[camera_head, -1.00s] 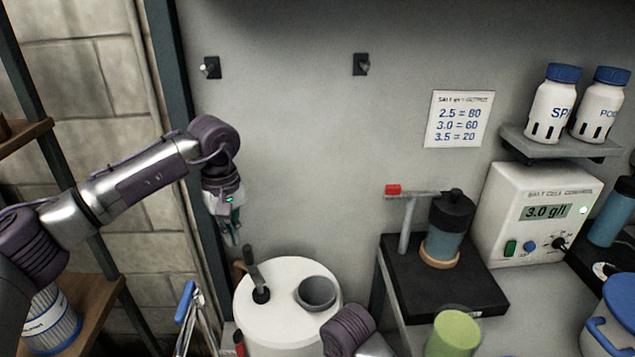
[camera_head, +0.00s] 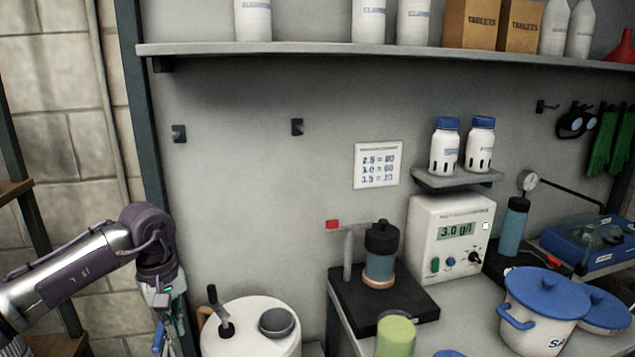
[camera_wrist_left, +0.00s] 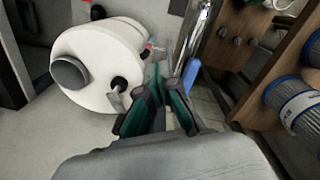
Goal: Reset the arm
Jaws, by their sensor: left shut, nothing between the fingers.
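My left arm comes in from the left edge of the head view, and its forearm bends down at the wrist. My left gripper (camera_head: 170,343) points downward, to the left of the white tank (camera_head: 230,340) and clear of it. In the left wrist view the green-and-dark fingers (camera_wrist_left: 166,88) are shut with nothing between them. The white tank with its grey round port and black lever also shows there (camera_wrist_left: 95,50). My right gripper is not in view.
A wooden shelf with filter cartridges (camera_wrist_left: 295,100) stands right of the fingers in the wrist view. A black stand with a dark-capped cylinder (camera_head: 381,255), a controller box (camera_head: 450,235) and a blue-lidded pot (camera_head: 545,315) fill the bench at right.

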